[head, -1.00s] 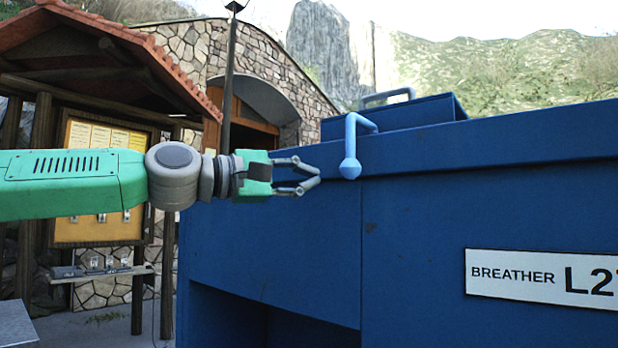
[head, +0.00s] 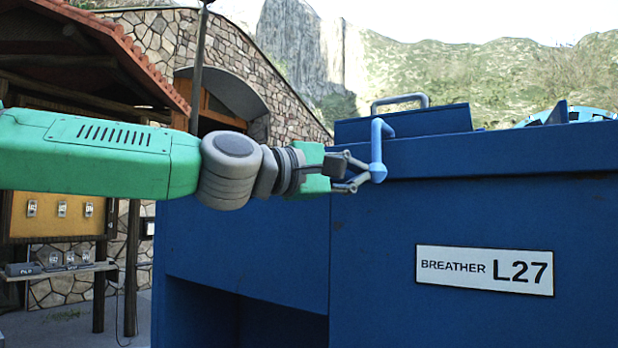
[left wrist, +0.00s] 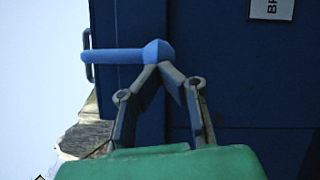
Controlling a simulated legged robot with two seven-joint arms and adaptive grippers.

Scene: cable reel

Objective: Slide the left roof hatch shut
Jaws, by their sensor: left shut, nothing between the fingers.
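The left roof hatch (head: 430,122) is a raised dark blue panel on top of the big blue housing, with a grey handle on it. A light blue bent pull (head: 376,150) hangs over the front edge and ends in a knob. My left gripper (head: 380,178) comes in from the left, shut and empty, its fingertips at the knob. The left wrist view shows the closed tips (left wrist: 160,66) against or just beside the knob (left wrist: 157,50); exact contact is unclear. My right gripper is not in view.
The blue housing (head: 450,215) fills the right side, with a "BREATHER L27" sign (head: 485,270) on its front and a dark opening low at left. Lighter blue parts (head: 575,115) show on the roof at far right. A notice board shelter and stone building stand at left.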

